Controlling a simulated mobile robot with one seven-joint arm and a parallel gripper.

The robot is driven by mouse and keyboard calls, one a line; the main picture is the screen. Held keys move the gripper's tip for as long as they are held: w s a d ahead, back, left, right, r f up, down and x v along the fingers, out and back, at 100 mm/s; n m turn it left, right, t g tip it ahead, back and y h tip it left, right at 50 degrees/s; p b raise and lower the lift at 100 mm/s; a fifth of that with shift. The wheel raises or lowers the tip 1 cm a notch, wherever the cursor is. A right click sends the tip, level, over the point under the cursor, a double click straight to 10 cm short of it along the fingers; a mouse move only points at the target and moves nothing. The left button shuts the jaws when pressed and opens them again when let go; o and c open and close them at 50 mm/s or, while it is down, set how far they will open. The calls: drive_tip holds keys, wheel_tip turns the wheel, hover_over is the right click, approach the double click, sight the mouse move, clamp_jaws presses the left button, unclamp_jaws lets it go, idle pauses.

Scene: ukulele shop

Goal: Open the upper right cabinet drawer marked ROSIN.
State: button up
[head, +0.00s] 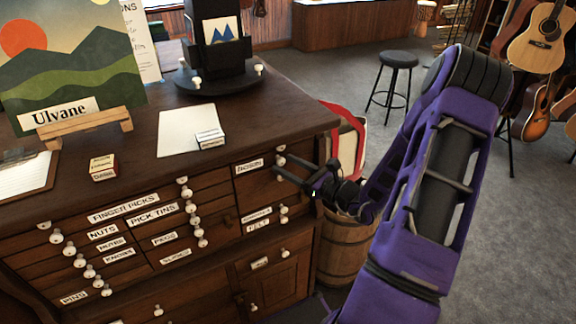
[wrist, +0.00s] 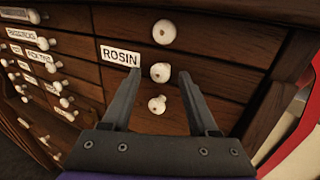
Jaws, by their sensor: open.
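The ROSIN drawer is at the cabinet's upper right and looks shut. Its white label (wrist: 120,56) reads ROSIN in the wrist view, and a label (head: 249,165) at that spot in the head view is too small to read. A round white knob (wrist: 160,72) sits just right of the label. My gripper (wrist: 158,77) is open in front of the cabinet, with one finger on each side of that knob in the picture. I cannot tell whether the fingers touch it. In the head view my gripper (head: 284,163) is at the cabinet's right front.
Another white knob (wrist: 165,31) is above and one (wrist: 157,104) below. Several labelled drawers fill the front to the left. A wooden barrel (head: 345,250) stands close to the cabinet's right side. A black stool (head: 398,60) and guitars are farther back; the carpet (head: 515,225) is clear.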

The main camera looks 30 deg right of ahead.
drive_tip(key=shift+w, duration=0.15)
clamp_jaws()
idle(1.4)
